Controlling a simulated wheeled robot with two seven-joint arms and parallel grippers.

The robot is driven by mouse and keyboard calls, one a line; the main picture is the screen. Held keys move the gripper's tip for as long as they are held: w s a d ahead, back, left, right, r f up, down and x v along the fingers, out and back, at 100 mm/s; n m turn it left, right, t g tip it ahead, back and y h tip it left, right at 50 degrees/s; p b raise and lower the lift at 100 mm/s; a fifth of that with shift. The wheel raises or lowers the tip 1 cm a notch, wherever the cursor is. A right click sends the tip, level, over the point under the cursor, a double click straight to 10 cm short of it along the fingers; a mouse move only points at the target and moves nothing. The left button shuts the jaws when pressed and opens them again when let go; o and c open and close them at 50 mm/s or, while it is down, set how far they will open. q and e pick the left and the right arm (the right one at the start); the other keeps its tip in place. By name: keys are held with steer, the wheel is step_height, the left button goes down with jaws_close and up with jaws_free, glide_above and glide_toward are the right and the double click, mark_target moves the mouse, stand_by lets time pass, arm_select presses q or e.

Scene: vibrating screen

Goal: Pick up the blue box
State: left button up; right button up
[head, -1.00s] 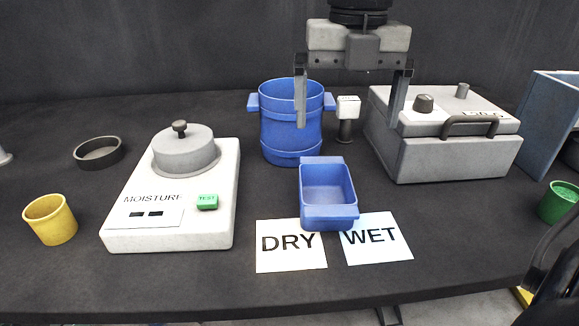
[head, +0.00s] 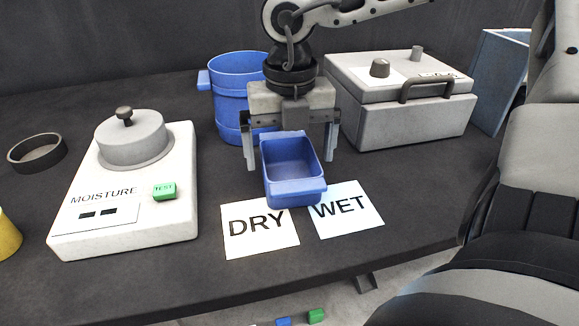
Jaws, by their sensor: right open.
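The small open blue box (head: 294,188) stands on the dark table, just behind the DRY and WET cards, and looks empty. My right gripper (head: 290,160) points down at it from behind. Its two fingers are spread wide, one at the left and one at the right of the box's far part. It is open and holds nothing. I cannot tell whether either finger touches the box. My left gripper is not in view.
A larger blue bucket (head: 228,100) stands close behind my right gripper. The white moisture device (head: 130,225) is left of the box, and a grey lidded case (head: 405,125) is right behind. The DRY card (head: 260,240) and WET card (head: 347,220) lie in front.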

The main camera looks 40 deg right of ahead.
mark_target(289, 166)
step_height(289, 166, down, 4)
steer(key=shift+r, duration=0.25)
steer(key=shift+c, duration=0.3)
steer(key=c, duration=0.9)
steer(key=shift+r, duration=0.1)
steer(key=shift+c, duration=0.2)
